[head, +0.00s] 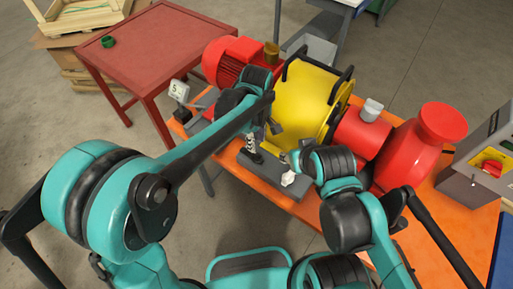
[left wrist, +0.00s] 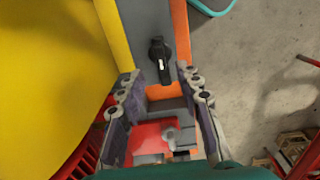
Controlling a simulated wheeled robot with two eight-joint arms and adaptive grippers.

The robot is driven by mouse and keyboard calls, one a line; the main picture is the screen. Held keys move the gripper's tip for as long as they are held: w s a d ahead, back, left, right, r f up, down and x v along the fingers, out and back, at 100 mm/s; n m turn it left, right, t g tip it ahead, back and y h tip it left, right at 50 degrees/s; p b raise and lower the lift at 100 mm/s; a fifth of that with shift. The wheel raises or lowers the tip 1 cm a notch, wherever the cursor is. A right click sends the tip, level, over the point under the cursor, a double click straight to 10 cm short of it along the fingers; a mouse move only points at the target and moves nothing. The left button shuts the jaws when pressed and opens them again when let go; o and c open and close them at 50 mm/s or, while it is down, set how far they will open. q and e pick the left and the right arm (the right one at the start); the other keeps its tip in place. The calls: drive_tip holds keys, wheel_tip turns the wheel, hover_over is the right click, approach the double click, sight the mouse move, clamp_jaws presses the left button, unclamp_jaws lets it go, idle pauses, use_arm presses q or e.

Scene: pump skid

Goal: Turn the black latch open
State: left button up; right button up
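The black latch (left wrist: 158,58) shows in the left wrist view, on a narrow grey plate (left wrist: 142,14) beside the yellow guard (left wrist: 50,70). Its handle points down the picture, toward the gap between my left fingers. My left gripper (left wrist: 161,78) is open, with one finger on each side of the gap and nothing between them. In the head view, my left gripper (head: 254,150) hangs over the grey base in front of the yellow guard (head: 298,100); I cannot pick out the latch there. My right gripper (head: 284,158) is close by, small and partly hidden by its own wrist.
The pump skid stands on an orange table (head: 455,215), with a red motor (head: 228,58) and a red pump casing (head: 408,150). A white fitting (head: 288,179) sits on the grey base. A control box (head: 478,165) stands at right. A red table (head: 150,50) is at left.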

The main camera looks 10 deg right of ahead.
use_arm(q)
drive_tip(key=shift+r, duration=2.35)
